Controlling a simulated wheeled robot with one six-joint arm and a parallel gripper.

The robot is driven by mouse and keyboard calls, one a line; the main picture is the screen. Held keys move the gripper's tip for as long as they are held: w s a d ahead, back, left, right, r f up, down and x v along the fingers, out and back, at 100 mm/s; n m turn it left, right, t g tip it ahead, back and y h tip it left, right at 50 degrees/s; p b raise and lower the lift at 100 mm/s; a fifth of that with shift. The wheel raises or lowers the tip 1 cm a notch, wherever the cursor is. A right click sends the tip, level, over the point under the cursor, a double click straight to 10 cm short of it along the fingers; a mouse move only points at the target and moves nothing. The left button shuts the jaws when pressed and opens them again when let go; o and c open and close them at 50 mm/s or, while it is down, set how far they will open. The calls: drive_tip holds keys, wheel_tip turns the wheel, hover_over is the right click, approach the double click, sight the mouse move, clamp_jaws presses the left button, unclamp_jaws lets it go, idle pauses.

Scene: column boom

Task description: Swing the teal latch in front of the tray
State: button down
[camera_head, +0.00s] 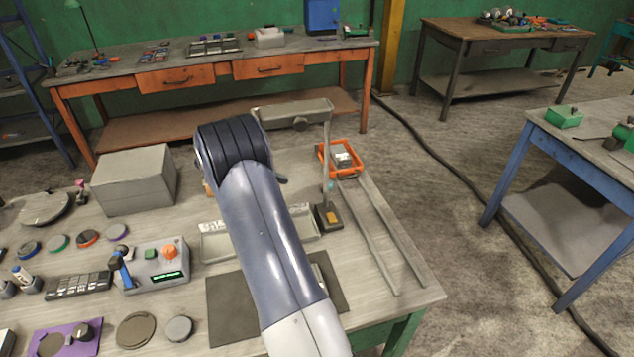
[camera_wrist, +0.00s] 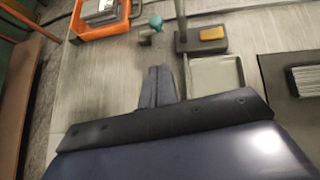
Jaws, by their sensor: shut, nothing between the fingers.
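The orange tray (camera_head: 340,159) sits at the far end of two grey rails on the workbench and holds a pale block. The tray also shows at the top left of the wrist view (camera_wrist: 92,31). The teal latch (camera_wrist: 151,24) stands just right of the tray in the wrist view, with a grey stub under it. In the head view only a small teal patch of the latch (camera_head: 331,186) shows beside the post. My gripper (camera_wrist: 159,70) is shut and empty in the wrist view, apart from the latch and on the near side of it. My arm hides the gripper in the head view.
A grey post on a dark base (camera_head: 328,217) carries a boom (camera_head: 293,113) beside the latch. A yellow block (camera_wrist: 212,33) is on that base. A shallow grey tray (camera_wrist: 216,74) lies right of my fingers. A grey box (camera_head: 134,180) stands left of my arm.

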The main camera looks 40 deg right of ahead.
drive_tip(key=shift+d, duration=0.1)
drive_tip(key=p+x, duration=0.3)
drive_tip(key=x, duration=0.7)
drive_tip(key=shift+s, duration=0.1)
drive_tip(key=shift+s+d+f+p, duration=0.15)
drive_tip(key=shift+d+p, duration=0.2)
drive_tip(key=shift+d, duration=0.2)
drive_tip(key=shift+s+d+p, duration=0.2)
drive_tip(key=shift+d+p, duration=0.1)
drive_tip(key=shift+d, duration=0.3)
drive_tip(key=shift+s+d+f, duration=0.2)
drive_tip(key=shift+d+f, duration=0.05)
drive_tip(key=shift+d, duration=0.35)
